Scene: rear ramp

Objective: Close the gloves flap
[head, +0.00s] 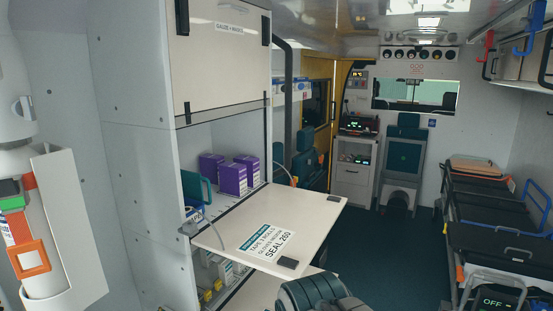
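The gloves flap (310,215) is a pale panel on the cabinet at centre left. It is open, lowered out flat from the lower edge of a compartment. Its label mentions tape, medium gloves and "SEAL 260", and dark latches sit at its outer corners. Inside the open compartment (225,135) stand several purple boxes (233,178) and a teal item (196,188). A thin pale strap or stay (209,222) shows at the flap's near side. I cannot make out my gripper in this view.
Above is a shut flap labelled gauze and masks (220,50). Below the open flap are shelves with small items (220,268). A dark padded object (312,292) is at the bottom edge. A stretcher (490,215) stands right; the dark floor (410,255) between is clear.

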